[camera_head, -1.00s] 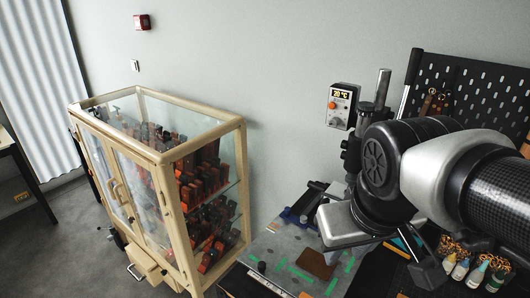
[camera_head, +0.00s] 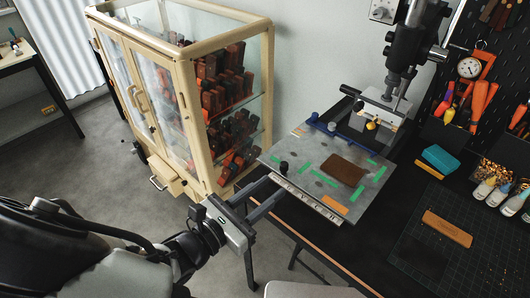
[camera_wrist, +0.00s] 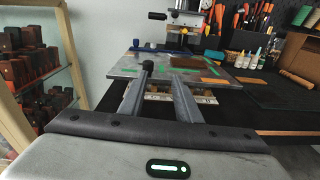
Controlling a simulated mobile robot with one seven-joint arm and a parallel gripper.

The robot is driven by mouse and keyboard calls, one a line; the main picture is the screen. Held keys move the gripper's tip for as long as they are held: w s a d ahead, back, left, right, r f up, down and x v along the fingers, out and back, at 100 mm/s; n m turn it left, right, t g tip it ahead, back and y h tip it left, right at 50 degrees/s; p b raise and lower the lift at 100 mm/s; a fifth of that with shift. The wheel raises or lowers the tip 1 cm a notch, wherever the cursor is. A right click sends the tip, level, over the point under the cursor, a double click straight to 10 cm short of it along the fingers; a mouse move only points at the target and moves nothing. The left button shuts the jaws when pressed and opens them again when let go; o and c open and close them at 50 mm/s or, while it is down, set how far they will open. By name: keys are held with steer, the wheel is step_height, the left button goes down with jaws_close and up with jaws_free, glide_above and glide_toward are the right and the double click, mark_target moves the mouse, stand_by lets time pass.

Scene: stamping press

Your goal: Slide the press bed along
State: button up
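The press bed (camera_head: 316,182) is a grey plate with green tape marks, below the press head (camera_head: 404,48). A brown leather piece (camera_head: 343,170) lies on it. A small black knob (camera_head: 283,165) stands near its left front corner. My gripper (camera_head: 270,196) is in front of the bed's left front edge, with its fingers pointing at it. In the wrist view the fingers (camera_wrist: 158,90) are apart, with a gap between them. The knob (camera_wrist: 147,66) shows just beyond the left fingertip. I cannot tell whether a finger touches the bed.
A cream glass cabinet (camera_head: 190,110) with red-brown blocks stands close on the left. The black bench (camera_head: 400,225) carries a cutting mat, a tan strip (camera_head: 447,228), a teal box (camera_head: 441,158) and small bottles (camera_head: 497,192). Grey floor is free at the front left.

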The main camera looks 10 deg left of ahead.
mark_target(281, 169)
steer(key=shift+n+t+y, duration=0.4)
steer(key=shift+n+t, duration=0.3)
steer(key=shift+n, duration=0.1)
steer(key=w+b, duration=0.1)
steer(key=w, duration=0.1)
steer(key=w+d+b, duration=0.1)
steer(key=w, duration=0.1)
steer(key=w+d+f+b, duration=0.1)
steer(key=w+b, duration=0.1)
steer(key=shift+w, duration=0.15)
steer(key=shift+w+d+r, duration=0.15)
steer(key=shift+w+r, duration=0.1)
steer(key=shift+c, duration=0.6)
steer(key=shift+r, duration=0.1)
jaws_close()
